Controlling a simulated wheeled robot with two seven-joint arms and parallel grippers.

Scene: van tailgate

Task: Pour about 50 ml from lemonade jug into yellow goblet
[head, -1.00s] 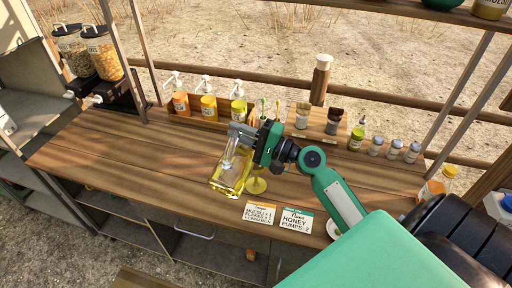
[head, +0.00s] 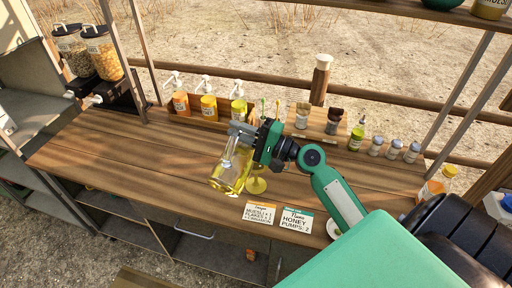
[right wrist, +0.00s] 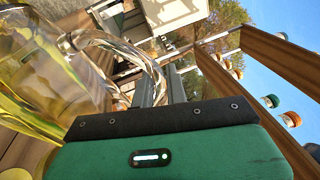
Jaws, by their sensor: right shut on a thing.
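The lemonade jug (head: 230,170) is clear glass with yellow liquid in it. My right gripper (head: 240,132) is shut on its handle and holds it tilted above the counter. The jug also fills the left of the right wrist view (right wrist: 50,80), with its glass handle (right wrist: 120,50) at the gripper's fingers (right wrist: 155,88). The yellow goblet (head: 256,185) stands on the counter just right of and behind the jug. Its foot shows, and the jug and my gripper hide much of the rest. I cannot tell whether any liquid flows. My left gripper is not in view.
Several pump bottles (head: 208,108) stand in a wooden rack at the back. Two recipe cards (head: 296,219) stand at the counter's front edge. Small jars (head: 393,149) line the back right. The counter's left half (head: 110,150) is clear.

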